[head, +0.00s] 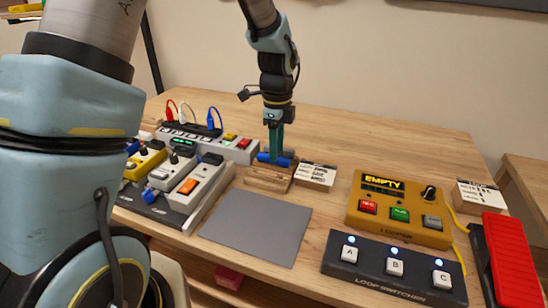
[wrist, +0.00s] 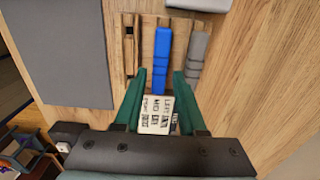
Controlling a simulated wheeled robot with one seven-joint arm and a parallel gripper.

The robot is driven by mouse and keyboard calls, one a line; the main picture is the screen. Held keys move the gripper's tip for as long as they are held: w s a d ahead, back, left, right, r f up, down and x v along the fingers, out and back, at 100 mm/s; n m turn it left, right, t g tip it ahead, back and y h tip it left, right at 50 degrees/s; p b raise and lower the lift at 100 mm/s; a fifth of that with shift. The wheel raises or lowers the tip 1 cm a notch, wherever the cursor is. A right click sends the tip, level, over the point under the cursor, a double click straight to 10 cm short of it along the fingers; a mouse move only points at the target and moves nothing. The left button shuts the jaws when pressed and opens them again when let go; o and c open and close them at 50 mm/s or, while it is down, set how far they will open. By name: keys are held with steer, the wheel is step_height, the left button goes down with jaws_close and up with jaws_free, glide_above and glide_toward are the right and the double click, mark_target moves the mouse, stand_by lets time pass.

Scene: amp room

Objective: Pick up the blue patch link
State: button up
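The blue patch link (wrist: 161,60) lies in the middle slot of a wooden rack, between an empty-looking dark slot and a grey link (wrist: 195,58) in the wrist view. In the head view its blue ends (head: 284,162) show on either side of my fingers, above the wooden rack (head: 266,180). My gripper (wrist: 160,76) is open. Its teal fingers stand either side of the blue link's near part in the wrist view, with small gaps. In the head view my gripper (head: 275,152) points down at the link. I cannot tell how far the fingertips reach down beside it.
A lettered card (head: 315,176) stands right of the rack. A pedalboard (head: 196,185) and a unit with coloured plugs (head: 222,143) stand left. A grey mat (head: 258,226) lies in front. A yellow looper (head: 400,210), black footswitch (head: 394,266) and red pedal (head: 508,258) stand right.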

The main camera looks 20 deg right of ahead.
steer(key=shift+f, duration=0.85)
steer(key=shift+c, duration=0.2)
jaws_close()
stand_by(0.5)
